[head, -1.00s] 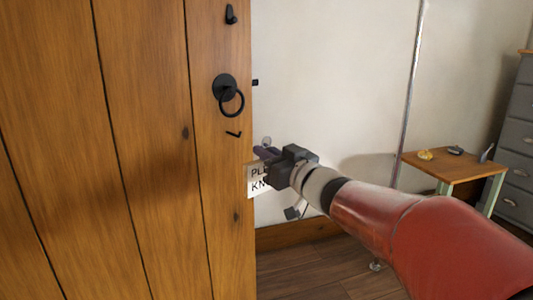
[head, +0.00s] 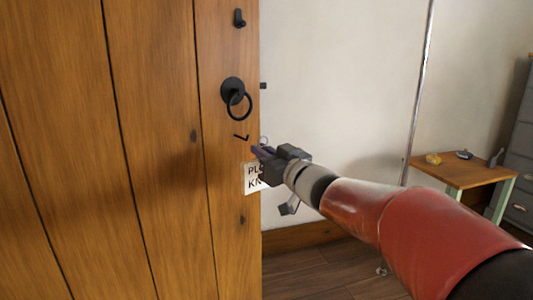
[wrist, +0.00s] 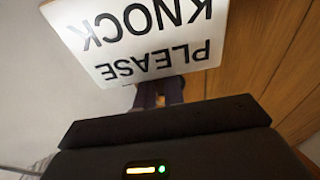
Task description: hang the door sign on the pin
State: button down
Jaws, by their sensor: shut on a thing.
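The door sign (head: 251,183) is a white plate lettered "PLEASE KNOCK", held near the right edge of the wooden door. In the wrist view the sign (wrist: 140,42) appears upside down, beyond the fingers. My gripper (head: 259,152) is shut on the sign at its "PLEASE" edge; its fingers (wrist: 160,93) show at that edge in the wrist view. The pin (head: 241,137) is a small dark angled piece on the door, just above and left of my gripper. My gripper hides part of the sign in the head view. I cannot tell whether the sign touches the door.
A black ring handle (head: 233,95) is on the door above the pin, with a black latch piece (head: 239,18) higher up. A small wooden table (head: 462,171) with small items stands at the right by grey drawers (head: 521,165). Pale wall fills the middle.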

jog(key=shift+f+x, duration=0.2)
jog(key=shift+x, duration=1.45)
jog(key=shift+p+x, duration=0.6)
jog(key=shift+x, duration=0.7)
dwell(1.8)
jog(key=shift+w+a+f+b, duration=0.15)
jog(key=shift+w+a+f, duration=0.15)
jog(key=shift+f, duration=0.1)
jog(key=shift+w+a+f+b, duration=0.15)
jog(key=shift+w+f, duration=0.15)
jog(key=shift+f, duration=0.1)
dwell(1.2)
jog(key=shift+w+a+f, duration=0.2)
jog(key=shift+w+a, duration=0.05)
jog(key=shift+w, duration=0.1)
dwell(0.9)
